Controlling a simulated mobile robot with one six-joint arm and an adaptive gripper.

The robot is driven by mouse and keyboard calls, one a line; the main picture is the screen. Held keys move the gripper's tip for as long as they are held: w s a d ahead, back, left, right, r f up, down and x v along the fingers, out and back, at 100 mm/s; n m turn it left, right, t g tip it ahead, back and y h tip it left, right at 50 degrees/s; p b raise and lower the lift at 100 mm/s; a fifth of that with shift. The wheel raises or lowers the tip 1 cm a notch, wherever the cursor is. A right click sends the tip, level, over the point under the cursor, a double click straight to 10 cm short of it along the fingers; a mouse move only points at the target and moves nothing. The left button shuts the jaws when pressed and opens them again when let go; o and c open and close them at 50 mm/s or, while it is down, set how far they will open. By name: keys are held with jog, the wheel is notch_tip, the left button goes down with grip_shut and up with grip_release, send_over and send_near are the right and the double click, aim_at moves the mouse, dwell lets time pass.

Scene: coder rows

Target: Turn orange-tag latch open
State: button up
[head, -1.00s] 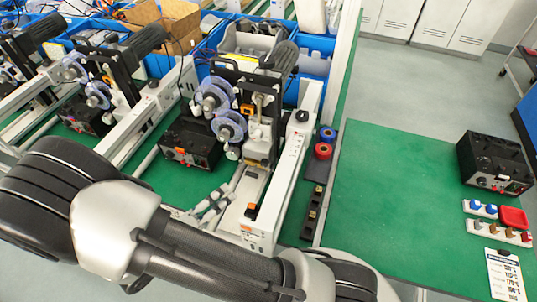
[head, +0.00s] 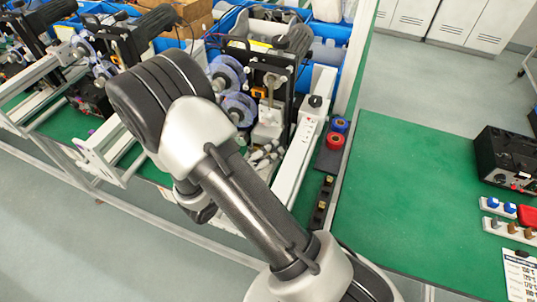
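The nearest coder machine (head: 272,122) has two translucent blue reels. A small orange part (head: 258,92) shows beside the reels; I cannot tell if it is the tagged latch. My gripper (head: 264,156) seems to be the pale grey jointed shape low at the machine's front, partly hidden behind my arm. Its fingers are too small and covered to tell open from shut, and I cannot tell if it touches anything. The orange tag on the machine's white front base is hidden behind my arm now.
Similar coders stand to the left. Blue bins (head: 330,35) are behind. Red and blue rolls (head: 336,140) sit right of the white rail (head: 306,135). A green table (head: 420,190) on the right is mostly clear, with a black box (head: 507,158) at its far right.

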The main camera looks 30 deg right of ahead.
jog(key=shift+d, duration=0.2)
jog(key=shift+c, duration=0.2)
grip_shut()
